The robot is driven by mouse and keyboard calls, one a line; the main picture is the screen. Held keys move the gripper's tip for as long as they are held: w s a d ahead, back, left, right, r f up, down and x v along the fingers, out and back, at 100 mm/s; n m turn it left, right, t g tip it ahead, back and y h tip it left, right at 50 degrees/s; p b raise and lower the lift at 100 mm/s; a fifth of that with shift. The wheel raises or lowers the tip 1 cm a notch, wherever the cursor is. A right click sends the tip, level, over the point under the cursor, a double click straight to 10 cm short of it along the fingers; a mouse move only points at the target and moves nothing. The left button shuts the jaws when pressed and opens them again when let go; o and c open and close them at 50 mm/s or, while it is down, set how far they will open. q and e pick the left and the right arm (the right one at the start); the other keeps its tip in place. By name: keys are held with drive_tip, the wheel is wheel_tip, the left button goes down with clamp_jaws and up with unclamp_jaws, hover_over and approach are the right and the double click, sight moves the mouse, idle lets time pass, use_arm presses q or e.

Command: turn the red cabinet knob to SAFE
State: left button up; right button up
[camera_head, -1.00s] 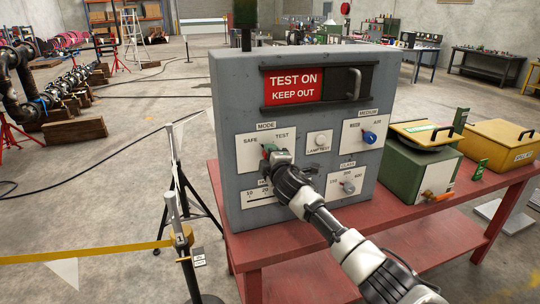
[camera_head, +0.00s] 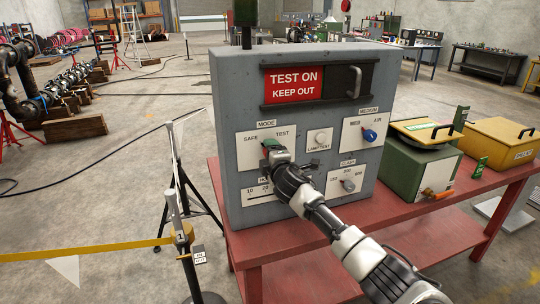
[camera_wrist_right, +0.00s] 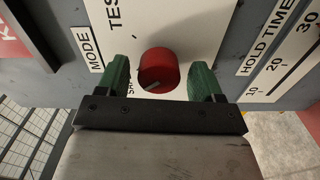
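The grey cabinet (camera_head: 235,120) has a MODE plate (camera_head: 249,150) with SAFE at its left and TEST at its right. The red knob (camera_wrist_right: 159,68) on that plate shows in the right wrist view. A pale mark on the knob points to the lower left there, towards the partly hidden SAFE lettering. My right gripper (camera_wrist_right: 161,78) is open, with one green finger on each side of the knob and a visible gap on both sides. In the head view my right gripper (camera_head: 272,148) covers the knob. My left gripper is not in view.
The cabinet stands on a red table (camera_head: 290,252). Its front also carries a lamp test button (camera_head: 320,138), a blue MEDIUM knob (camera_head: 369,135), a grey CLAMP knob (camera_head: 348,185) and a HOLD TIME scale (camera_head: 260,196). A barrier post with yellow tape (camera_head: 90,249) stands at left.

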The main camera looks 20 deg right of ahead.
drive_tip(key=shift+s, duration=0.1)
drive_tip(key=s+b, duration=0.1)
drive_tip(key=s, duration=0.9)
drive_tip(key=shift+s+d, duration=0.25)
drive_tip(key=shift+s, duration=0.1)
drive_tip(key=s+d+f+m+g, duration=0.1)
drive_tip(key=s+f+m+g, duration=0.1)
drive_tip(key=f, duration=0.9)
drive_tip(key=s+d+f+m+g+h, duration=0.1)
drive_tip(key=s+f+m+g, duration=0.15)
drive_tip(key=f, duration=0.75)
drive_tip(key=s+d+f+m+g, duration=0.1)
drive_tip(key=s+d+f+g, duration=0.15)
drive_tip(key=f, duration=0.85)
drive_tip(key=s+f+m+g, duration=0.4)
drive_tip(key=s+f, duration=1.3)
drive_tip(key=f, duration=0.2)
drive_tip(key=s+a+f+m+g, duration=0.1)
drive_tip(key=s+f, duration=0.3)
drive_tip(key=s, duration=0.8)
drive_tip(key=s+a+f+m+g, duration=0.1)
drive_tip(key=s+f, duration=0.4)
drive_tip(key=s, duration=0.6)
drive_tip(key=s+a+f+m+g, duration=0.1)
drive_tip(key=s+f+m+g, duration=0.2)
drive_tip(key=s, duration=0.9)
wheel_tip(320, 180, down, 2)
drive_tip(key=shift+s+a+f+m+g+b, duration=0.1)
drive_tip(key=shift+s+a+m+g+b, duration=0.3)
drive_tip(key=shift+g, duration=0.1)
